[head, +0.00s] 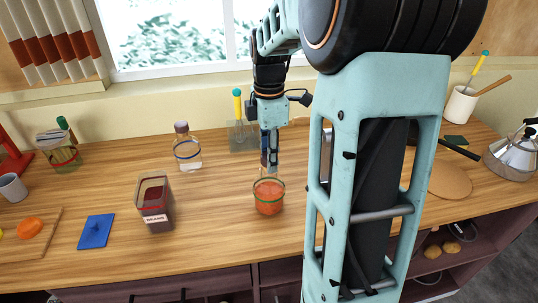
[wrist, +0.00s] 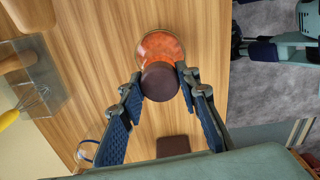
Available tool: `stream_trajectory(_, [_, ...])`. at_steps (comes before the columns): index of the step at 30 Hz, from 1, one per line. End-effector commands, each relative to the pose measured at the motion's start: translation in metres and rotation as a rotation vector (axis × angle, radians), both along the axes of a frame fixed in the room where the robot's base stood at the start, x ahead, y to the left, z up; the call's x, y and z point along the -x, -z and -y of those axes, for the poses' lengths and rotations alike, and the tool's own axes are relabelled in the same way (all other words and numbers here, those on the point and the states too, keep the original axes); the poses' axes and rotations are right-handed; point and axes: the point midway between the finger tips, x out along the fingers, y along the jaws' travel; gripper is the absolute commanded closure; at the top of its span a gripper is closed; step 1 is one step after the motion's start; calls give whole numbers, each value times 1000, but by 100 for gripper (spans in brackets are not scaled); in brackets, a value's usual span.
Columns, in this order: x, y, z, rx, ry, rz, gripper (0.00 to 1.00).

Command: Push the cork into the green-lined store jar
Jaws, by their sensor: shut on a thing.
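The jar with orange-red contents (head: 268,200) stands on the wooden counter, with a thin greenish line near its top. It also shows in the wrist view (wrist: 160,44). My gripper (head: 270,171) points down just above this jar. In the wrist view my gripper (wrist: 158,84) is shut on a dark brown round cork (wrist: 160,83). The cork overlaps the near side of the jar in that view. I cannot tell whether it touches the jar's mouth. In the head view the fingers mostly hide the cork.
A kettle (head: 515,155) stands at the right. Counter around the orange jar is clear.

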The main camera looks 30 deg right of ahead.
Motion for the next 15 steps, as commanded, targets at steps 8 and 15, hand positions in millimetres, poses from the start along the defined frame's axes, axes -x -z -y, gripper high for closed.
stream_trajectory(8, [0,0,0,0,0,0,84])
stream_trajectory(15, [0,3,0,0,0,0,84])
